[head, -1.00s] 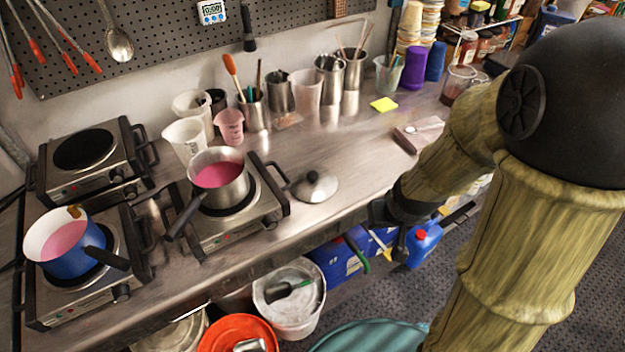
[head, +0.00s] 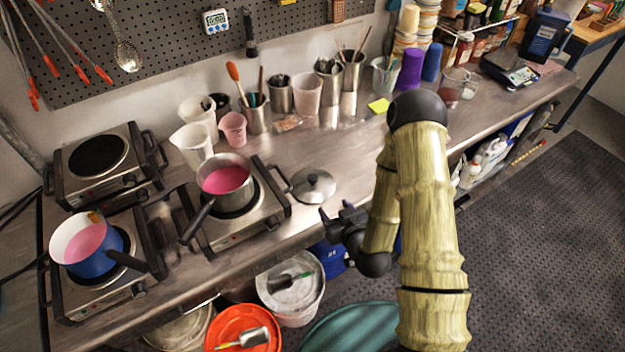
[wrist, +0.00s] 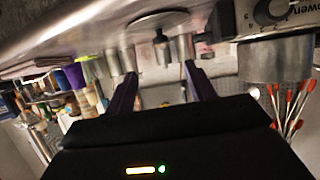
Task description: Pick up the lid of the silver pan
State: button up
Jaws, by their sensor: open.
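The silver pan (head: 226,183) holds pink liquid and stands on the front right hot plate in the head view. Its lid (head: 314,186), a silver disc with a dark knob, lies flat on the counter just right of that hot plate. My gripper (head: 336,217) is in front of the lid near the counter's front edge, apart from it. In the wrist view the picture is upside down. The lid (wrist: 157,21) shows there with its knob, ahead of the two fingers of my gripper (wrist: 160,72), which are apart with nothing between them.
The hot plate (head: 246,228) with its black handles is close left of the lid. A blue pan (head: 93,258) stands on another hot plate. Cups and metal canisters (head: 281,97) line the back. Buckets (head: 290,290) stand below the front edge. The counter right of the lid is clear.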

jog(key=shift+s+r, duration=0.1)
jog(key=shift+s, duration=0.05)
jog(key=b+x, duration=0.4)
jog(key=b, duration=0.3)
dwell(0.4)
jog(key=b, duration=0.3)
jog(key=w+b, duration=0.1)
jog(key=b, duration=0.2)
jog(key=shift+a+f, duration=0.2)
jog(key=shift+f, duration=0.05)
